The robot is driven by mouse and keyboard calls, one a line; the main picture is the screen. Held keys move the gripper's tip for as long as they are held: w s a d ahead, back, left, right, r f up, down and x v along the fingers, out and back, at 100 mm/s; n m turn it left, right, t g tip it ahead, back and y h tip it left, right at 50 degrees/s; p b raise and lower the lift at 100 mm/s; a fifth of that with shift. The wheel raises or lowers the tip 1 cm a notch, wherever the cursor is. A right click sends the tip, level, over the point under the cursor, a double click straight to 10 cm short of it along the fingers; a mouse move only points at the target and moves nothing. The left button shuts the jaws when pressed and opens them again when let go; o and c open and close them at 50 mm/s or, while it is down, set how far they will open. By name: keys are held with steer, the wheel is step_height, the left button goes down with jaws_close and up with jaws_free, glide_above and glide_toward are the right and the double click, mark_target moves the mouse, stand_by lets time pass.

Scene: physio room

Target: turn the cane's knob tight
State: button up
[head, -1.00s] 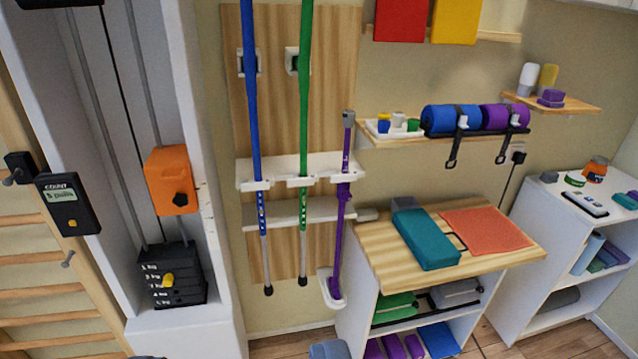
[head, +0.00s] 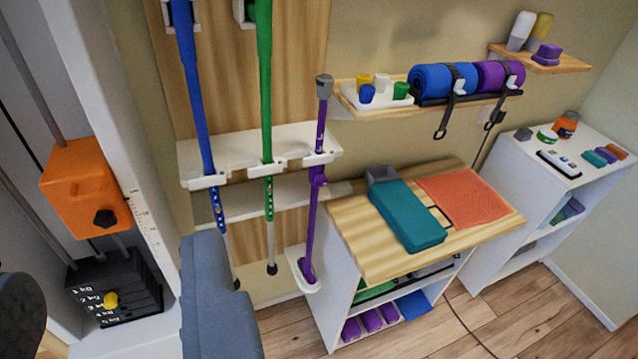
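The purple cane (head: 312,220) stands nearly upright, leaning slightly, in front of the wall panel. It has a grey top (head: 324,86), passes the front edge of a slotted white rack (head: 235,150), and its foot stands in a white holder (head: 297,262). A small purple knob (head: 320,181) sticks out from the shaft just below the rack; I cannot tell how tight it is. A blue pole (head: 197,100) and a green pole (head: 264,90) hang to its left. My gripper is not in view.
A wooden-topped cabinet (head: 360,262) with a teal block (head: 406,213) and an orange mat (head: 463,197) stands right of the cane. A blue-grey padded thing (head: 215,300) rises at bottom left, hiding the blue pole's lower part. A weight stack (head: 110,285) stands far left.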

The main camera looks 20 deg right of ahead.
steer(key=o, duration=0.4)
steer(key=w+d+f+n+y+b, duration=0.1)
steer(key=w+d+f+y+b, duration=0.2)
steer(key=w, duration=0.4)
steer(key=w+d+f+n+t+y+b, duration=0.1)
steer(key=w+d+f+y+b, duration=0.1)
steer(key=w+f+b, duration=0.35)
steer(key=w+d+f+n+y+b, duration=0.1)
steer(key=w+d+f+y, duration=0.1)
steer(key=w+f, duration=0.5)
steer(key=m+t+h+b, duration=0.2)
steer(key=m+h+b, duration=0.1)
steer(key=h+b, duration=0.35)
glide_toward(323, 185)
steer(key=w+p, duration=0.1)
steer(key=w, duration=0.1)
steer(key=w+r+p, duration=0.1)
steer(key=w, duration=0.1)
steer(key=shift+w, duration=0.2)
steer(key=shift+w+a+f, duration=0.1)
steer(key=shift+w+f, duration=0.1)
steer(key=shift+w, duration=0.45)
steer(key=shift+w+r+p, duration=0.2)
steer(key=shift+w+p, duration=0.3)
steer(key=shift+w, duration=0.25)
steer(key=shift+w+a+f, duration=0.1)
steer(key=shift+w+f, duration=0.1)
steer(key=shift+w, duration=0.5)
